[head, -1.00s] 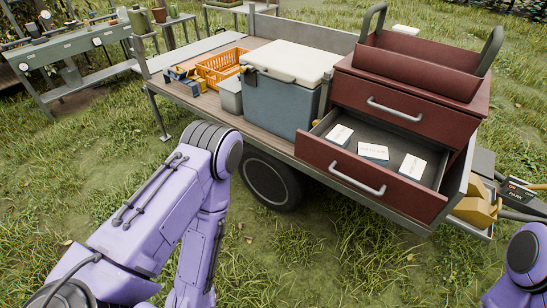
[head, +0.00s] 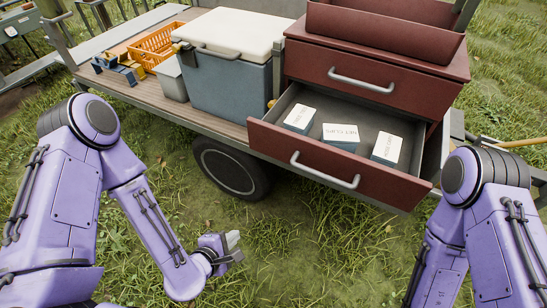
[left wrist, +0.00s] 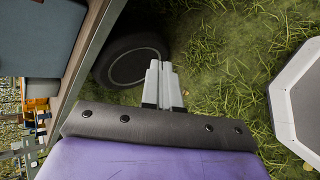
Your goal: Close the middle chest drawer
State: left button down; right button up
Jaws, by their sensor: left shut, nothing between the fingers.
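The red chest (head: 390,45) stands on the trailer bed. Its middle drawer (head: 330,165) is pulled out and holds three small labelled boxes (head: 341,133). The drawer's front carries a grey bar handle (head: 325,172). The drawer above it (head: 375,82) is shut. My left gripper (head: 232,240) is shut and empty, low over the grass, left of and below the open drawer and apart from it. In the left wrist view its fingers (left wrist: 162,85) lie together, with the wheel behind them. My right arm shows at the right edge, but its gripper is out of view.
A blue cooler with a white lid (head: 228,70) stands left of the chest. An orange crate (head: 155,42) and a grey box (head: 170,78) are farther left. The trailer wheel (head: 230,168) is under the bed. Open grass (head: 310,245) lies before the drawer.

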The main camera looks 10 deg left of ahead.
aim_at(277, 146)
pick_arm(q)
jog(key=w+d+r+n+t+h+b, duration=0.3)
jog(key=w+r+n+t, duration=0.4)
jog(key=r+n, duration=0.4)
jog(key=shift+n, duration=0.6)
jog(key=x, duration=0.4)
jog(key=r+x, duration=0.1)
jog(key=x, duration=0.9)
jog(key=shift+r+p, duration=0.4)
jog(key=shift+w+f, duration=0.1)
jog(key=shift+w, duration=0.25)
pick_arm(e)
jog(key=f, duration=0.3)
jog(key=shift+s+f, duration=0.25)
jog(key=shift+f, duration=0.1)
